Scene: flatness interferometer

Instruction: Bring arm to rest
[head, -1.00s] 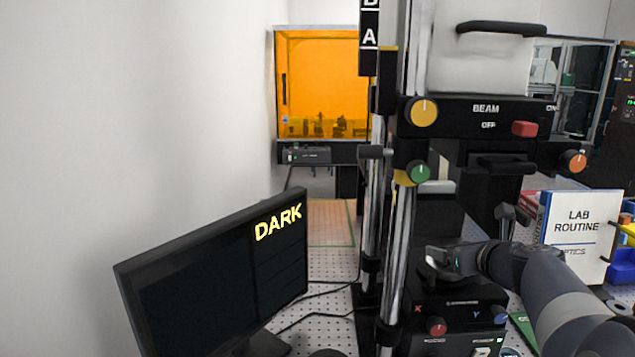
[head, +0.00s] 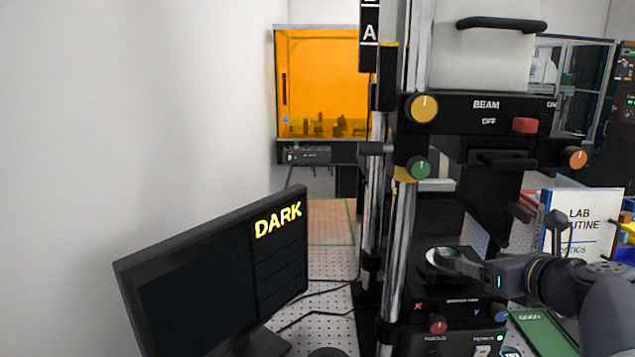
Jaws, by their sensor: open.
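My gripper (head: 447,262) is open and reaches in from the right, low over the black stage unit (head: 458,305) of the interferometer. Its fingertips are at a round, pale, dark-rimmed disc (head: 434,253) on top of the stage. I cannot tell whether they touch it. My wrist and forearm stretch away to the lower right, in front of the lab routine binder.
A monitor (head: 215,275) reading DARK stands at the left. The interferometer's chrome column (head: 402,250) rises left of my gripper, with the BEAM housing (head: 475,118) above. A green board (head: 541,330) lies at the lower right, below my arm.

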